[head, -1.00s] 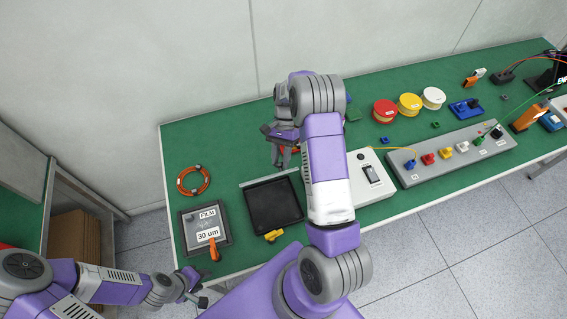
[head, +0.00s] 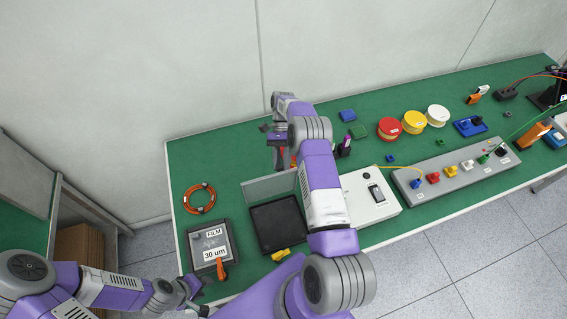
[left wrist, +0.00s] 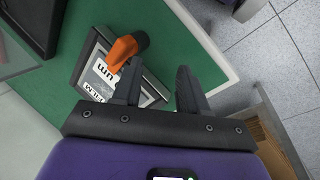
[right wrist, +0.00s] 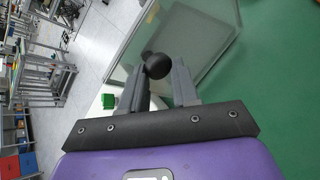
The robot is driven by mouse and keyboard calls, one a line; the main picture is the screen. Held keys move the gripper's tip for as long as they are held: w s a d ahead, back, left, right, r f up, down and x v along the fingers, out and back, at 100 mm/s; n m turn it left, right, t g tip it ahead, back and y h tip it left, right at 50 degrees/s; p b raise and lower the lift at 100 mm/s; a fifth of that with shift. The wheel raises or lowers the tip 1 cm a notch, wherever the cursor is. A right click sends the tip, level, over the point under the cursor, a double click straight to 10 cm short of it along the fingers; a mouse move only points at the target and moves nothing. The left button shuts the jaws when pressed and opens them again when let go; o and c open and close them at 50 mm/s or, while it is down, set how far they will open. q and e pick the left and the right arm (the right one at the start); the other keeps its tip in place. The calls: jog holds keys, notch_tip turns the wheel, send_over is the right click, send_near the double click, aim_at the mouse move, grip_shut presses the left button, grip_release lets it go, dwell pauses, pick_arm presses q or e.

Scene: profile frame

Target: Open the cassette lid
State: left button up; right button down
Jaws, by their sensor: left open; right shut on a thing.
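The cassette (head: 277,226) is a black shallow frame on the green table. Its translucent lid (head: 268,187) stands raised along the cassette's back edge; in the right wrist view the lid (right wrist: 190,45) is a tilted glassy panel. My right gripper (head: 281,158) is above the back of the cassette. It is shut on the lid's round black knob (right wrist: 158,66). My left gripper (head: 194,297) is open and empty by the table's front left edge; in the left wrist view its fingers (left wrist: 158,88) are near the film box's orange clip. My right arm partly hides the lid's right end.
A grey film box (head: 210,248) with an orange clip (head: 221,269) lies left of the cassette. An orange cable coil (head: 199,198) lies behind it. A white switch box (head: 368,198) stands to the right. A yellow piece (head: 281,254) sits at the cassette's front.

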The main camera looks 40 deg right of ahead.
pick_arm(q)
jog(key=shift+w+r, duration=0.1)
jog(key=shift+r, duration=0.15)
pick_arm(e)
jog(key=shift+w+a+f, duration=0.3)
jog(key=shift+w+f, duration=0.2)
jog(key=shift+f, duration=0.1)
pick_arm(q)
jog(key=shift+p, duration=0.3)
pick_arm(e)
jog(key=shift+w+g, duration=0.1)
jog(key=shift+g, duration=0.2)
jog(key=shift+f, duration=0.1)
jog(key=c, duration=1.1)
grip_release()
jog(key=shift+c, duration=0.2)
pick_arm(q)
jog(key=shift+w+a, duration=0.1)
